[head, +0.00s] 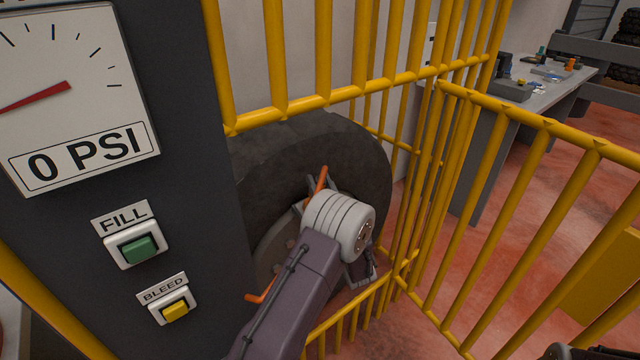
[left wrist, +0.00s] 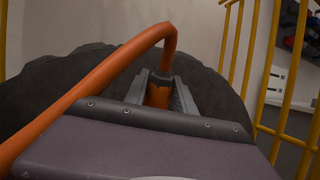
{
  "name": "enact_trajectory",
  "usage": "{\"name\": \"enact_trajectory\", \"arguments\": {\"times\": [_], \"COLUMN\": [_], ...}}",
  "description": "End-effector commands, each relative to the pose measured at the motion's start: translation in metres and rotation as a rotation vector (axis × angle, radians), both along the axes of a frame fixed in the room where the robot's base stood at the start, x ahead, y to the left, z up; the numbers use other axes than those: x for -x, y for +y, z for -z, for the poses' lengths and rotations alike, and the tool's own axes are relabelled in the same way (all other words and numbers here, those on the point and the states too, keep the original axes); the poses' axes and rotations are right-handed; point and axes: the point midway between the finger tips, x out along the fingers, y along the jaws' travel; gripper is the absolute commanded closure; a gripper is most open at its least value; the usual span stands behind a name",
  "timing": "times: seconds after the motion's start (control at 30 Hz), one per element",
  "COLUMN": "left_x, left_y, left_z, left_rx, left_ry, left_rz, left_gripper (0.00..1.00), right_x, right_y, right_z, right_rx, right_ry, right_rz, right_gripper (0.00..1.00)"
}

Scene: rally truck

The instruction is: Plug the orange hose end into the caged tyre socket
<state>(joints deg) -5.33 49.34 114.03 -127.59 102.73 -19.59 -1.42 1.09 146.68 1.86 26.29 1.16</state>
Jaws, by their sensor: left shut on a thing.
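The dark tyre (head: 335,150) stands inside the yellow cage (head: 335,97), partly behind the gauge panel. My left arm reaches in through the cage opening, and its gripper (head: 314,187) is at the tyre's hub side. The orange hose (head: 321,178) shows just past my wrist, with another piece lower left. In the left wrist view the hose (left wrist: 100,80) arches over to its end (left wrist: 158,95), which sits between the two grey fingers (left wrist: 160,92). The tyre (left wrist: 60,85) fills the space behind. The socket is hidden, so I cannot tell whether the hose end touches it.
The dark panel left carries a gauge (head: 70,85) reading 0 PSI, a green FILL button (head: 138,248) and a yellow BLEED button (head: 174,308). Yellow bars (head: 545,125) stand close on the right. A grey workbench (head: 540,95) is beyond, over open red floor.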

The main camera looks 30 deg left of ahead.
Motion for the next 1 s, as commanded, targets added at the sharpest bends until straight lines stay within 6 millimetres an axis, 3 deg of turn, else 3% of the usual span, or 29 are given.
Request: {"name": "enact_trajectory", "arguments": {"times": [1.0], "left_x": [-0.0007], "left_y": [0.0018], "left_z": [0.0059], "left_rx": [0.000], "left_ry": [0.000], "left_rz": [-0.001], "left_gripper": [1.00], "right_x": [0.0000], "right_y": [0.0000], "right_z": [0.0036], "right_rx": [0.000], "right_ry": [0.000], "right_rz": [0.000], "right_gripper": [0.62]}}
